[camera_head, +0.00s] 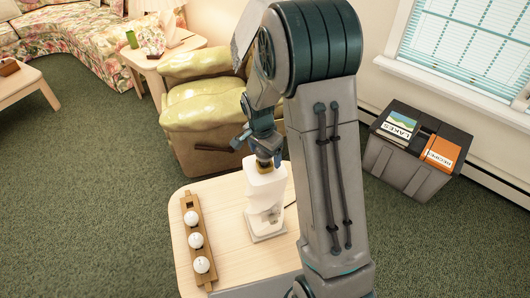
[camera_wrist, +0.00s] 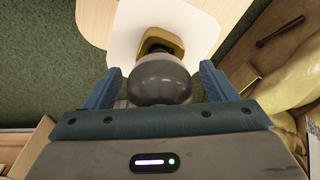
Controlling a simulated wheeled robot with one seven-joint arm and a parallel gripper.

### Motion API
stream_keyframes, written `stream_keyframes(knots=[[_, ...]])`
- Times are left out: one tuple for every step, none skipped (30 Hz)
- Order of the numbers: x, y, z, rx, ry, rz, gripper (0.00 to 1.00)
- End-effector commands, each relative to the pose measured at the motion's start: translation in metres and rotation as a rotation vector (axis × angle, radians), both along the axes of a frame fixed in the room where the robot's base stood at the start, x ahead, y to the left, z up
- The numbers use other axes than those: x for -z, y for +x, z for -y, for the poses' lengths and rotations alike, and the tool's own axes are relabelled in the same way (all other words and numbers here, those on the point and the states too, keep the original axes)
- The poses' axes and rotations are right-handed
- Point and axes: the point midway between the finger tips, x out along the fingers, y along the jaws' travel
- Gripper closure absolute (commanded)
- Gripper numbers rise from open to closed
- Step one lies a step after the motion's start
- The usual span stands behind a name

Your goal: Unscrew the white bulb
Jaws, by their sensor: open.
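The lamp has a white angular body (camera_head: 265,195) and stands on a small wooden table (camera_head: 220,275). A brass-coloured socket (camera_wrist: 160,42) sits at its top. In the wrist view a round bulb (camera_wrist: 160,80) sits in the socket; it looks dark grey there, not white. My gripper (camera_wrist: 161,70) is open above the lamp, with one blue finger on each side of the bulb. Small gaps show between fingers and bulb.
A wooden rack (camera_head: 208,283) with three white bulbs (camera_head: 195,240) lies at the table's left. A yellow-green armchair (camera_head: 205,110) stands close behind. A grey bin (camera_head: 400,160) with books on top is at the right. Green carpet is open at the left.

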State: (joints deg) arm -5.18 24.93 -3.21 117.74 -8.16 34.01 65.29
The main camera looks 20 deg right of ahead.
Motion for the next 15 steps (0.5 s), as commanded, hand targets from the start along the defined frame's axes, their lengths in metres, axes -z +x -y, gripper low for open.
stream_keyframes(knots=[[0.0030, -0.0002, 0.0004, 0.000, 0.000, -0.002, 0.21], [0.0042, -0.0002, 0.0004, -0.001, 0.000, -0.001, 0.21], [0.0054, -0.0001, 0.0005, -0.001, 0.000, -0.001, 0.21], [0.0060, -0.0001, 0.0006, -0.001, 0.000, -0.001, 0.21], [0.0064, 0.0000, 0.0006, -0.001, 0.000, -0.001, 0.21], [0.0067, 0.0000, 0.0006, -0.001, 0.000, 0.000, 0.21], [0.0067, 0.0001, 0.0005, -0.001, 0.000, 0.000, 0.21], [0.0068, 0.0001, 0.0005, -0.001, 0.000, 0.000, 0.21], [0.0067, 0.0001, 0.0005, -0.001, 0.000, 0.000, 0.21], [0.0067, 0.0002, 0.0005, -0.001, 0.000, 0.000, 0.21], [0.0067, 0.0002, 0.0005, -0.001, 0.000, 0.000, 0.21], [0.0066, 0.0002, 0.0005, -0.001, 0.000, 0.000, 0.24], [0.0066, 0.0002, 0.0005, -0.001, 0.000, 0.000, 0.33], [0.0065, 0.0002, 0.0005, -0.001, 0.000, 0.000, 0.41], [0.0065, 0.0002, 0.0005, -0.001, 0.000, 0.000, 0.52]])
